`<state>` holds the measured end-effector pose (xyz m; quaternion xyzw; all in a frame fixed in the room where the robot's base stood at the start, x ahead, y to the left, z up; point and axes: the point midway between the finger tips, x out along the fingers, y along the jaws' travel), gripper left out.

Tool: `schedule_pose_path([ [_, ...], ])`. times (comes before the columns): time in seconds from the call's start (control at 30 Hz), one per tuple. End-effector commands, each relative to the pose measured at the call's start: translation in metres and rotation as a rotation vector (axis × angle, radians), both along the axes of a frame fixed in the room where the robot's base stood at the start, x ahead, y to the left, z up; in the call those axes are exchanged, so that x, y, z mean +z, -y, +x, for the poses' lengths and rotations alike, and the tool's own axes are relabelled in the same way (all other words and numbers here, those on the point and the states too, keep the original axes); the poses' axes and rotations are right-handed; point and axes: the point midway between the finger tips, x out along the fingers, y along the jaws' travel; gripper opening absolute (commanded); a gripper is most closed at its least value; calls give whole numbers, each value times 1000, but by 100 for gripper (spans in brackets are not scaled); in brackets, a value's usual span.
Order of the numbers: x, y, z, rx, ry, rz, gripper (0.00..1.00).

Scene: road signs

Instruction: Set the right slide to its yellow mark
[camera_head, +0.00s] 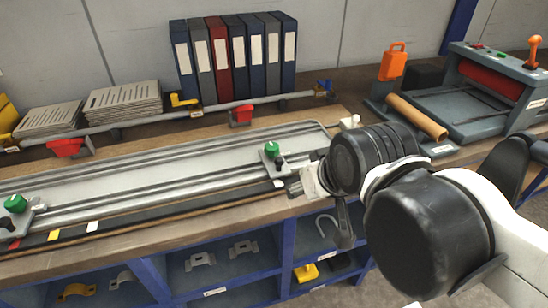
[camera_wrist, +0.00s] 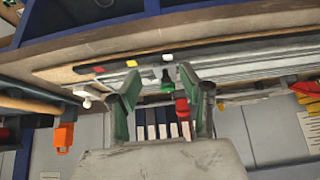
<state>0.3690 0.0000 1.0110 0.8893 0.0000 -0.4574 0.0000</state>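The right slide (camera_head: 272,165) is a grey carriage with a green knob (camera_head: 271,148), on the long metal rails. Its knob shows in the wrist view (camera_wrist: 166,87), beside a white mark (camera_wrist: 167,57). The yellow mark (camera_wrist: 131,63) and red mark (camera_wrist: 99,69) lie left of the white one there; my arm hides them in the head view. My gripper (camera_wrist: 160,74) is open, its two dark green fingers spread on either side of the knob in the picture. Whether they touch the slide cannot be told. In the head view my wrist is just right of the slide.
The left slide (camera_head: 15,206) sits at the far left, near red, yellow and white marks. Behind the rails are a grey bar with red clamps (camera_head: 241,116), stacked plates (camera_head: 123,101) and binders (camera_head: 235,55). A press (camera_head: 490,85) stands right. Blue shelving (camera_head: 220,262) lies below.

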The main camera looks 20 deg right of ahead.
Motion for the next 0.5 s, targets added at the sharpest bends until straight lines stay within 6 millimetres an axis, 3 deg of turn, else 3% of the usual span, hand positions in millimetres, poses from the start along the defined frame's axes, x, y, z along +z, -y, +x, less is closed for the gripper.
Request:
schedule_pose_path([
  [0.13,0,0,0,0,0,0,40],
  [0.2,1,0,0,-2,-1,1,31],
  [0.27,3,0,2,-11,-6,9,29],
  [0.5,31,2,27,-159,-92,118,29],
])
